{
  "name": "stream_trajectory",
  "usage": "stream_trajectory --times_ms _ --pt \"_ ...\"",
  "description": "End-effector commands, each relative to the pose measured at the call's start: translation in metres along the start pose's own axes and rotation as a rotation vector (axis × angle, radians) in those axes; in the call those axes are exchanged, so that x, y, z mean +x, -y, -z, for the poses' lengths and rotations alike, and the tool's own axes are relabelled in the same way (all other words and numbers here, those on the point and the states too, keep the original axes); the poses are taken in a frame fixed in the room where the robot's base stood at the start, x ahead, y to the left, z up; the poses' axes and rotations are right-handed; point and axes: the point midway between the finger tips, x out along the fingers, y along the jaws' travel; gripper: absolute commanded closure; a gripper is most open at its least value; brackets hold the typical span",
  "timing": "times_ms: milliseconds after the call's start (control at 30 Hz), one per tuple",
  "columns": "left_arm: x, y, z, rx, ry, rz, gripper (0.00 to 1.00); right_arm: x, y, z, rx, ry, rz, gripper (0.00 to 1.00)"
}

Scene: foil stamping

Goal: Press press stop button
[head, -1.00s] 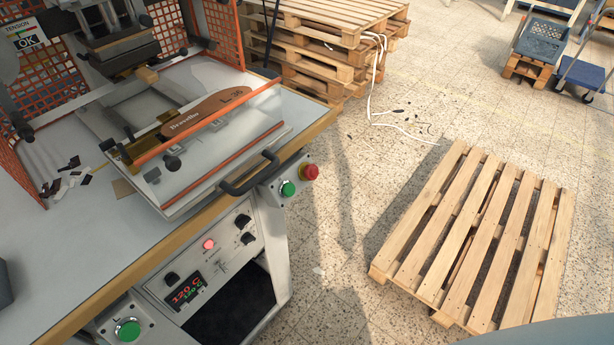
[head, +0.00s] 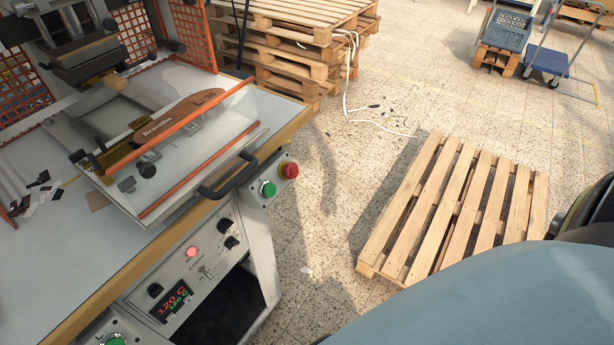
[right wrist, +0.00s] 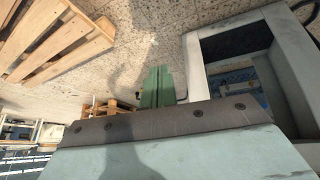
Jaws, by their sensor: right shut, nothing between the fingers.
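The red stop button (head: 289,170) sits on the grey box at the press's front right corner in the head view, beside a green button (head: 267,188). It stands out freely and nothing touches it. In the right wrist view, my right gripper (right wrist: 158,70) shows as two greenish fingers closed together, with nothing between them. The red button cannot be made out in that view. In the head view my blue right arm fills the lower right, and its gripper is not seen there. My left gripper is in neither view.
The press table (head: 120,245) carries a clear guard with orange bars and a black handle (head: 228,178). The control panel (head: 205,262) is below. A wooden pallet (head: 455,205) lies on the floor at right. Stacked pallets (head: 290,50) stand behind.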

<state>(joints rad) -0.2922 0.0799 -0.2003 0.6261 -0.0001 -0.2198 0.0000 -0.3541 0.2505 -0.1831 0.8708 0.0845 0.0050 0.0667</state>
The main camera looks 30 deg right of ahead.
Motion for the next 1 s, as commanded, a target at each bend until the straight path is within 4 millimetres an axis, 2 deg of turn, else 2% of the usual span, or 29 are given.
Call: stream_trajectory --times_ms 33,67,100,167,200,300,400,500,600,733,1000 --pt "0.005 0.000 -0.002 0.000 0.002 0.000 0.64 -0.004 -0.034 0.042 -0.003 -0.142 -0.021 1.00" --pt "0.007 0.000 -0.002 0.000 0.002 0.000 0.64 -0.010 -0.050 0.069 0.000 -0.232 -0.024 1.00" --pt "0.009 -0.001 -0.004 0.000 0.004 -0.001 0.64 -0.022 -0.068 0.105 0.000 -0.352 -0.022 1.00" --pt "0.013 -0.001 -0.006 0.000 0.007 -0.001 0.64 -0.046 -0.088 0.158 -0.005 -0.528 -0.004 1.00" --pt "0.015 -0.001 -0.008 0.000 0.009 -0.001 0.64 -0.066 -0.096 0.191 -0.009 -0.640 0.019 1.00" --pt "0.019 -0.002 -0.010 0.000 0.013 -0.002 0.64 -0.120 -0.103 0.260 -0.027 -0.887 0.101 1.00" --pt "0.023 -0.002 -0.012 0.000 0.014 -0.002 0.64 -0.171 -0.098 0.306 -0.041 -1.076 0.198 1.00" --pt "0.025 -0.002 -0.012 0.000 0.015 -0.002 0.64 -0.210 -0.090 0.334 -0.049 -1.200 0.282 1.00" --pt "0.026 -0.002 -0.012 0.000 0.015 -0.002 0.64 -0.233 -0.084 0.347 -0.050 -1.270 0.336 1.00" --pt "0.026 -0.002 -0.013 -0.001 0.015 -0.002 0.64 -0.243 -0.081 0.353 -0.050 -1.298 0.359 1.00" --pt "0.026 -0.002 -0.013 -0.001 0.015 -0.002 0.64 -0.243 -0.081 0.353 -0.050 -1.297 0.357 1.00"
